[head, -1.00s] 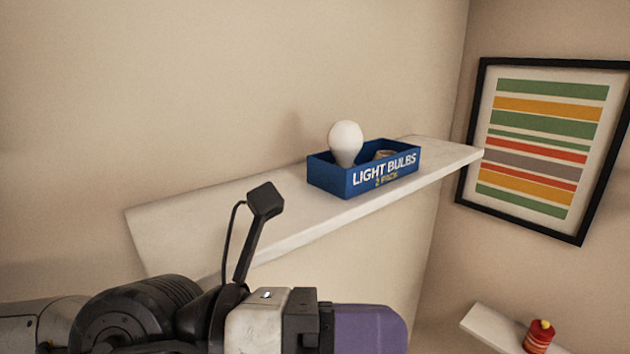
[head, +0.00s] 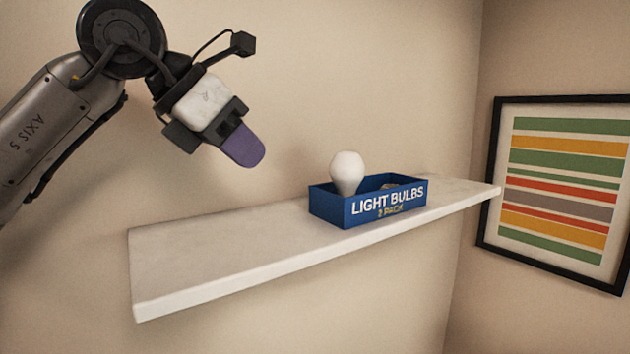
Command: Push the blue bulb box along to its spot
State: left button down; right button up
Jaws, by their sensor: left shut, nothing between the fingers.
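The blue bulb box (head: 335,211), lettered "LIGHT BULBS 2 PACK", sits on a white wall shelf (head: 215,252), right of the shelf's middle. A white bulb (head: 347,171) stands in the box's left part. Something small and brownish lies low in its right part, mostly hidden by the front wall. My left gripper (head: 249,156) has purple fingers, shut and empty. It is above the shelf, up and to the left of the box, pointing down to the right, and apart from both. My right gripper is not in view.
The shelf's left part is bare. A short stretch of bare shelf lies right of the box, up to the shelf's right end. A framed striped picture (head: 563,186) hangs on the right wall near that end. The wall is behind the shelf.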

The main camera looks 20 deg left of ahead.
aim_at(329, 202)
pick_arm(q)
jog(key=p+x, duration=0.2)
jog(key=x, duration=0.7)
jog(key=shift+w+d+f, duration=0.15)
jog(key=shift+w+f, duration=0.05)
jog(key=shift+w, duration=0.1)
jog(key=shift+w+d+r+p, duration=0.15)
jog(key=shift+w+d+p, duration=0.45)
jog(key=shift+w+p, duration=0.25)
jog(key=shift+w+d, duration=0.45)
jog(key=shift+w, duration=0.3)
